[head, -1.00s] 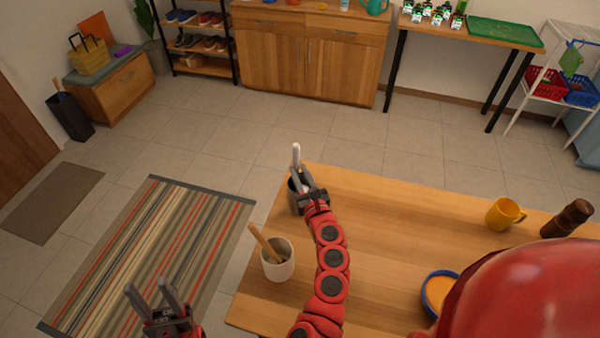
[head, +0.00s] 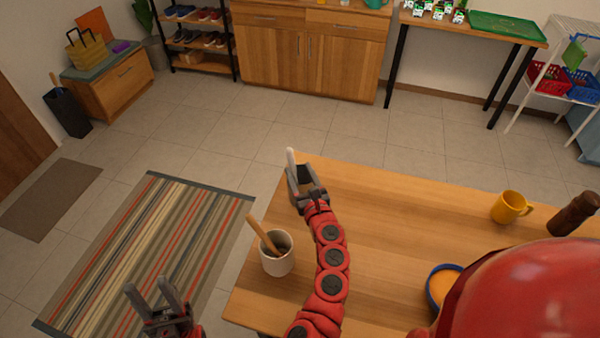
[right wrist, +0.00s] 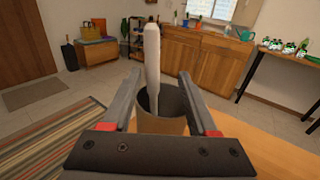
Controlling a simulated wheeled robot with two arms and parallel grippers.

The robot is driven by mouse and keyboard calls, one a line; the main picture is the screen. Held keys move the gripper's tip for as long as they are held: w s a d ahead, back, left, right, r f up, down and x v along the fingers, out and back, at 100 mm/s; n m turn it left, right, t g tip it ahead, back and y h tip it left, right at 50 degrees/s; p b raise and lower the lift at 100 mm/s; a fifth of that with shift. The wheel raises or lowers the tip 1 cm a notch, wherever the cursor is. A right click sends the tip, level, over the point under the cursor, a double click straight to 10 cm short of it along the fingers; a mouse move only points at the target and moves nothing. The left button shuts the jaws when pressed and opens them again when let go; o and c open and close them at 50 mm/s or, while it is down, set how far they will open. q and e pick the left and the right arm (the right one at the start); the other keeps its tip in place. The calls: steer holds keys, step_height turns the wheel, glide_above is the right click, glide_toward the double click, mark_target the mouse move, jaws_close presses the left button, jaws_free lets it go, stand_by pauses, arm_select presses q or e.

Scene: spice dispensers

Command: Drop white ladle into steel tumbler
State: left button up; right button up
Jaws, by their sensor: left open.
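The white ladle (head: 291,158) stands in the steel tumbler (right wrist: 162,124), leaning slightly, with its pale handle (right wrist: 152,58) rising above the rim. Its lower end is hidden inside. The tumbler is at the table's far left corner and is mostly hidden by my right gripper in the head view. My right gripper (head: 304,178) is open around the tumbler's top. In the right wrist view its fingers (right wrist: 160,76) are spread on both sides, apart from the handle. My left gripper (head: 147,288) is open and empty, over the striped rug left of the table.
A white cup (head: 277,256) with a wooden utensil (head: 262,234) stands at the table's left edge, beside my right arm. A yellow mug (head: 508,208), a dark brown grinder (head: 574,214) and a blue bowl (head: 432,290) are further right. The middle of the wooden table (head: 400,215) is clear.

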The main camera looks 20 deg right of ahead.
steer(key=shift+s, duration=0.55)
steer(key=s, duration=1.6)
steer(key=shift+s+r, duration=0.15)
steer(key=shift+s, duration=0.05)
